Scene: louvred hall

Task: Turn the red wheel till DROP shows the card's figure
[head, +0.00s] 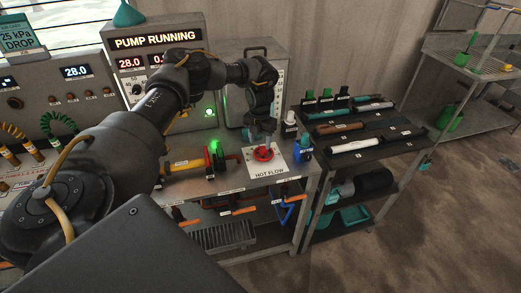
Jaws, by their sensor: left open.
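The red wheel (263,154) lies flat on a white plate marked HOT FLOW (268,172) at the bench's right front. My left gripper (262,141) points down just above the wheel, open; I cannot tell whether its fingers touch the rim. The teal-headed card (20,42) at the upper left reads 25 kPa DROP. A blue display (76,72) reads 28.0. The PUMP RUNNING box (155,41) has a red display reading 28.0 and another starting with 0, cut off by my arm. No label DROP is legible on a display. My right gripper is not in view.
A green lamp (209,112) glows on the pump box.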

